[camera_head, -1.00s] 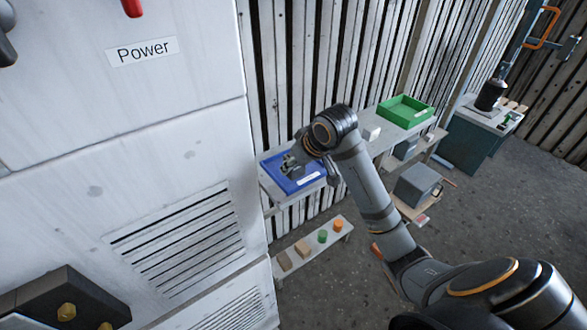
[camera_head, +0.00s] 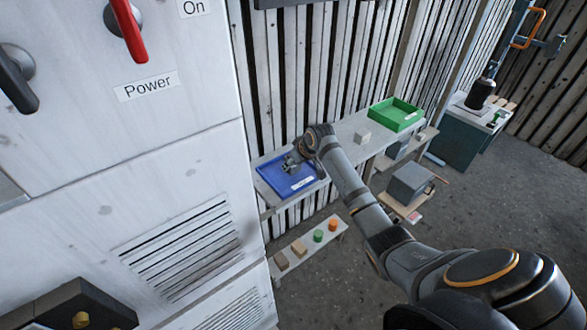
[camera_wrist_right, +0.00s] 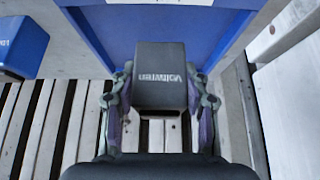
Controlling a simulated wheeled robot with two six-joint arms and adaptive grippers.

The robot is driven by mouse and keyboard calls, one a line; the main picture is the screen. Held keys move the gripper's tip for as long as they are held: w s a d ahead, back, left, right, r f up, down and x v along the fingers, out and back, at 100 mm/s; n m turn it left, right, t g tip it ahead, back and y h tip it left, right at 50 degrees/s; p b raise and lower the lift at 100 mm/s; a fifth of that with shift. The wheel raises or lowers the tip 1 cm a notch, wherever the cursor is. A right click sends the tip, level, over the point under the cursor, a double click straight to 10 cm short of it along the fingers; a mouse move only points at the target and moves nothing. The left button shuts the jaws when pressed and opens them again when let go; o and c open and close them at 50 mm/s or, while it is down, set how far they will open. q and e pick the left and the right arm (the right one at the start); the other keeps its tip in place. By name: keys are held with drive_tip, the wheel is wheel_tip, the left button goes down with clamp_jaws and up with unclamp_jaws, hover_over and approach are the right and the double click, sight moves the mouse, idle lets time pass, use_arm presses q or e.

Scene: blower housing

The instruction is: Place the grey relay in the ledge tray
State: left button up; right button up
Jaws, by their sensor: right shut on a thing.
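The grey relay (camera_wrist_right: 160,62) is a dark grey block with white lettering, held between the two fingers of my right gripper (camera_wrist_right: 160,104). In the head view my right gripper (camera_head: 291,163) is at the blue tray (camera_head: 277,190), over its back part. The tray lies on the wall shelf and has a white label on its front. In the wrist view the blue tray (camera_wrist_right: 230,45) shows behind and beside the relay. I cannot tell whether the relay touches the tray. My left gripper is not in view.
A green tray (camera_head: 397,104) and a white block (camera_head: 362,137) stand farther right on the shelf (camera_head: 345,130). A low shelf (camera_head: 290,262) below carries several small blocks and cylinders. A white cabinet (camera_head: 150,165) fills the left. A grey box (camera_head: 411,184) stands lower right.

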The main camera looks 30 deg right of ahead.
sight(294, 169)
wheel_tip(294, 169, down, 3)
drive_tip(key=shift+w+f+p, duration=0.1)
drive_tip(key=shift+p, duration=0.85)
drive_tip(key=shift+f, duration=0.1)
drive_tip(key=shift+f, duration=0.1)
drive_tip(key=o, duration=1.2)
drive_tip(key=shift+d+r, duration=0.1)
drive_tip(key=shift+r, duration=0.15)
drive_tip(key=b+v, duration=0.2)
drive_tip(key=v, duration=1)
